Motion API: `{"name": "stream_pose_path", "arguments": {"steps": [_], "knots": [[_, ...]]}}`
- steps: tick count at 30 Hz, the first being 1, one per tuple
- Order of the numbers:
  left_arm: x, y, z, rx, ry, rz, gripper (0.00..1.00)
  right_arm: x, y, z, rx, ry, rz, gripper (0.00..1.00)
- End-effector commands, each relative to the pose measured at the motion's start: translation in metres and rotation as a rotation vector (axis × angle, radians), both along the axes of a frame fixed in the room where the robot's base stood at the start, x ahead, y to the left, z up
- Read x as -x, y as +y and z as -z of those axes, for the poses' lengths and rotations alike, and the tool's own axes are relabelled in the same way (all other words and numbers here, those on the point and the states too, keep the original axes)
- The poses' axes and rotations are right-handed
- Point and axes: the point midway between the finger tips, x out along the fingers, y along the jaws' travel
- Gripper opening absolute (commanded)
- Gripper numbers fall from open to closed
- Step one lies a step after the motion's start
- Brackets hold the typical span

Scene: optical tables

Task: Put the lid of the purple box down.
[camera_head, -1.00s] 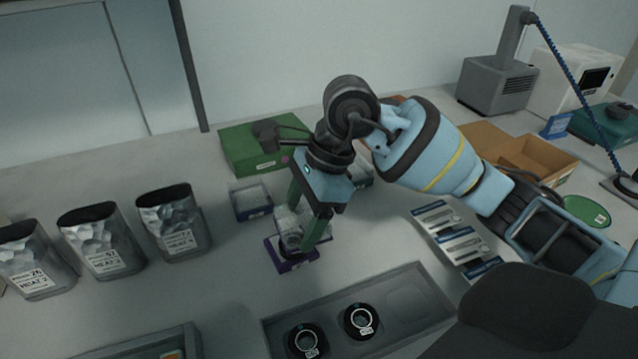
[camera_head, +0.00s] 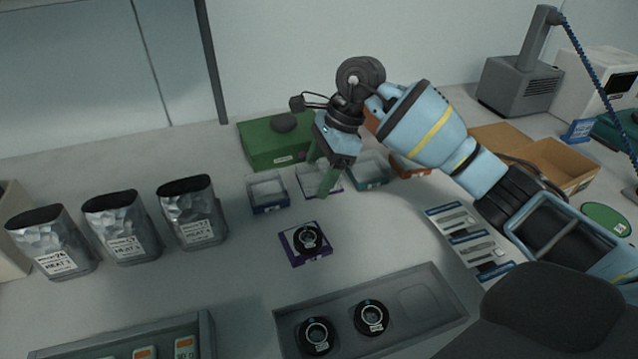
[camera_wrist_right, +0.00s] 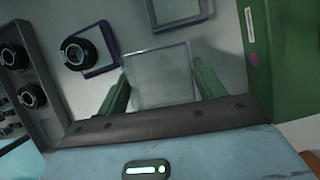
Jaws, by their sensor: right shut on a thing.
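The purple box (camera_head: 291,254) stands open on the table with a black ring-shaped part in it. It also shows in the right wrist view (camera_wrist_right: 104,62). My right gripper (camera_head: 321,174) is behind the box, shut on the clear lid (camera_head: 308,184). In the right wrist view the lid (camera_wrist_right: 158,78) is a see-through square between the two green fingers. The lid is apart from the purple box and close to the table. I cannot tell whether it touches the table. My left gripper is not in view.
A blue-rimmed box (camera_head: 268,192) is just left of the lid and a teal box (camera_head: 371,172) just right. A green box (camera_head: 262,150) stands behind. Silver pouches (camera_head: 120,228) stand at the left. A grey tray (camera_head: 420,325) with black ring parts is in front.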

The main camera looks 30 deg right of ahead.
Motion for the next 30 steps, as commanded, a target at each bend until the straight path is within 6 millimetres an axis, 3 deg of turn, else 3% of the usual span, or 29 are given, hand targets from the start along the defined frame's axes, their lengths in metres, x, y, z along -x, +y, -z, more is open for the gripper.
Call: {"name": "stream_pose_path", "arguments": {"steps": [7,26,27,30], "knots": [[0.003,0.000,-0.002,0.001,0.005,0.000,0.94,0.000,0.000,0.032,-0.001,0.001,0.001,0.43],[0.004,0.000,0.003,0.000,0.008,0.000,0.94,0.000,0.000,0.044,0.000,0.000,0.000,0.43],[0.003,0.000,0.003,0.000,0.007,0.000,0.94,0.000,0.000,0.044,0.000,0.000,0.000,0.70],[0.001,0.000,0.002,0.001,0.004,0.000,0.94,0.000,0.000,0.044,0.000,-0.001,0.000,0.83]]}}
